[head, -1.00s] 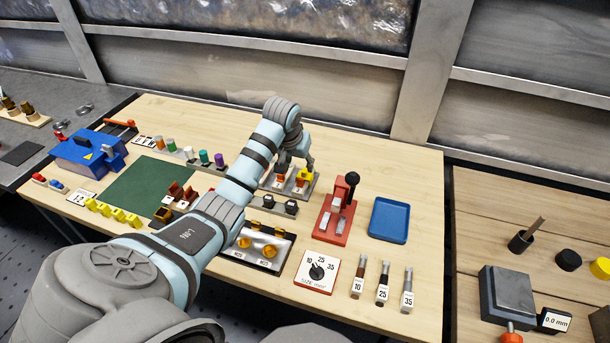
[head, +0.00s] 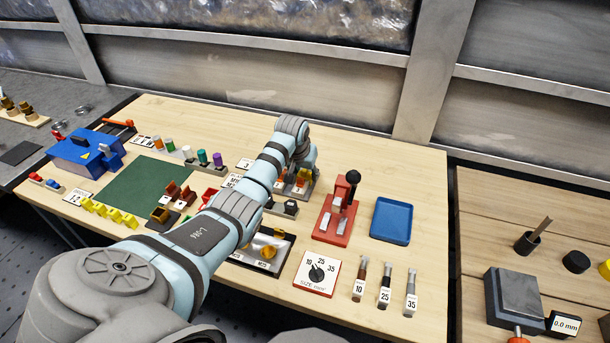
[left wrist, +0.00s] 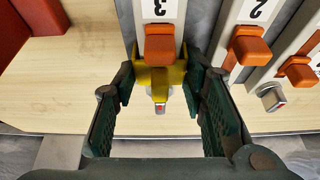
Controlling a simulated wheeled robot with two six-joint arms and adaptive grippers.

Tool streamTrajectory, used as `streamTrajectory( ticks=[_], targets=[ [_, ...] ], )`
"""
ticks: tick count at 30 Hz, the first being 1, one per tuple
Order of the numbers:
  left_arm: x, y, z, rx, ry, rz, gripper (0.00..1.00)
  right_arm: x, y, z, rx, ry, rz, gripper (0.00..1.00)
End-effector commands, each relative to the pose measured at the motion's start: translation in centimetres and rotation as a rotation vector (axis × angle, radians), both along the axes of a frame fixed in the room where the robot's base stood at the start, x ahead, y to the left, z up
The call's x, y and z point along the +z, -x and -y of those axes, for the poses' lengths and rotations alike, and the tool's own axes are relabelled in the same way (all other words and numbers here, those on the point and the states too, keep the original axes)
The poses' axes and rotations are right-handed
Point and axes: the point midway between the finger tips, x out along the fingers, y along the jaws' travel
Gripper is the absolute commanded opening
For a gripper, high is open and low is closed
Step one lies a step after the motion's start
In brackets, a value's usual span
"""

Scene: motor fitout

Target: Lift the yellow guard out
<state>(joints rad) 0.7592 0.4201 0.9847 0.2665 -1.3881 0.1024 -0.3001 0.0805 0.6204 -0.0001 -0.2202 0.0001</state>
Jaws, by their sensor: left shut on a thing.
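The yellow guard (left wrist: 152,78) sits around the orange lever (left wrist: 160,45) of the switch labelled 3, in the left wrist view. My left gripper (left wrist: 160,88) has one dark green finger on each side of the guard and is shut on it. The guard still appears to be at its switch; a gap under it cannot be told. In the head view my left gripper (head: 302,172) reaches down over the switch panel at the back of the table and mostly hides the guard. My right gripper is not in view.
Other orange levers, the nearest labelled 2 (left wrist: 252,48), stand close to the right of the guard in the left wrist view. In the head view a red stand with a black knob (head: 335,222) and a blue tray (head: 391,222) lie to the right. Table behind the panel is clear.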

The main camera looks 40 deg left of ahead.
Motion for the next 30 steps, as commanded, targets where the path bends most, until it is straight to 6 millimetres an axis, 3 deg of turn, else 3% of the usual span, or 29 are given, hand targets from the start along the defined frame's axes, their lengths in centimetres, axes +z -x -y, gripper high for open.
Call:
streamTrajectory(
  ticks=[5,11,22,26,30],
  targets=[
    [0.3,0.0,0.0,0.0,0.001,0.0,0.24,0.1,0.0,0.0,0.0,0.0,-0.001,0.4],
    [3.1,0.0,0.0,0.0,-0.001,0.003,0.24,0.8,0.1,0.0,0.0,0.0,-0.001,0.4],
    [15.9,-0.1,0.0,0.0,0.0,0.005,0.24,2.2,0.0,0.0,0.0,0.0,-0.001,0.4],
    [18.8,-0.1,0.0,0.001,0.001,0.002,0.24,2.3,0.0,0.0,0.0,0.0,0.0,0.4],
    [20.0,0.0,0.0,0.001,0.001,0.0,0.24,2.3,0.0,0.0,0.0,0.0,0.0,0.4]
  ],
)
